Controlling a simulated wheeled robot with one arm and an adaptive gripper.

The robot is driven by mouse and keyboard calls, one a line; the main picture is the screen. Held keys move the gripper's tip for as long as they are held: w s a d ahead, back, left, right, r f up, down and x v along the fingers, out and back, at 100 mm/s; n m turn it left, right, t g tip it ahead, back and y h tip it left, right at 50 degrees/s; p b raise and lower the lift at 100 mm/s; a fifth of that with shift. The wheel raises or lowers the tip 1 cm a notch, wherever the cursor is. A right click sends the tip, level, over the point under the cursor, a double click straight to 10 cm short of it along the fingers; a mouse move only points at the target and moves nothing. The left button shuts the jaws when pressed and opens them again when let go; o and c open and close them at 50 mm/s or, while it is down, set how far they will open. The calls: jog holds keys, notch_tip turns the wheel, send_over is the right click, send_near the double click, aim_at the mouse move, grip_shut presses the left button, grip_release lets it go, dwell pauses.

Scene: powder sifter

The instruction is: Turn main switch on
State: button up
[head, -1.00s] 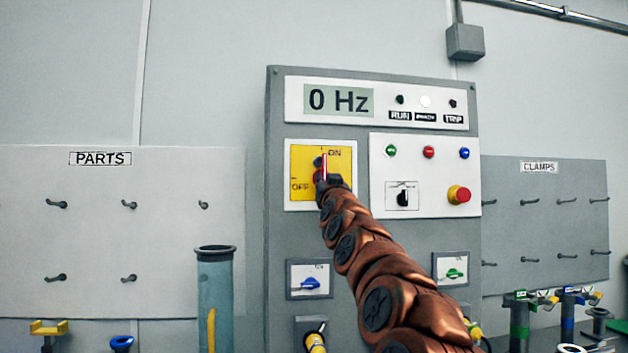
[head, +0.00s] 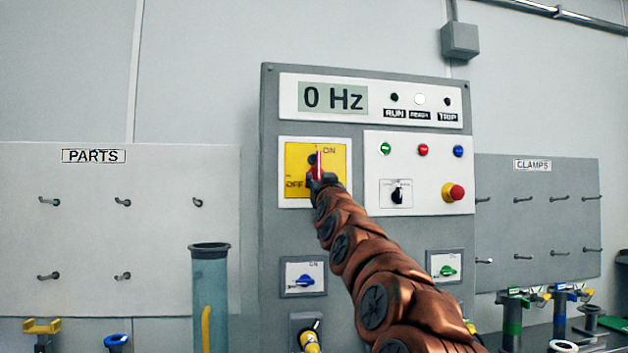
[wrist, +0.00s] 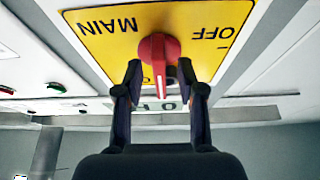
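The main switch (head: 319,166) is a red rotary handle on a yellow plate (head: 338,190) marked ON at top and OFF at lower left. Its handle points roughly straight up, towards the ON side. The wrist view shows the red handle (wrist: 158,58) upside down, with its pointer covering part of the ON lettering. My gripper (wrist: 159,76) has one dark finger on each side of the handle, with small gaps visible. In the head view, my gripper (head: 318,177) partly hides the switch.
The grey cabinet's display (head: 333,97) reads 0 Hz. A white panel (head: 430,203) with buttons and a red emergency stop (head: 453,192) is to the right. Smaller blue (head: 305,281) and green (head: 447,271) switches sit below. A clear tube (head: 209,290) stands at left.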

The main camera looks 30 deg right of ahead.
jog(key=shift+v, duration=1.15)
jog(key=v, duration=0.9)
jog(key=shift+w, duration=0.1)
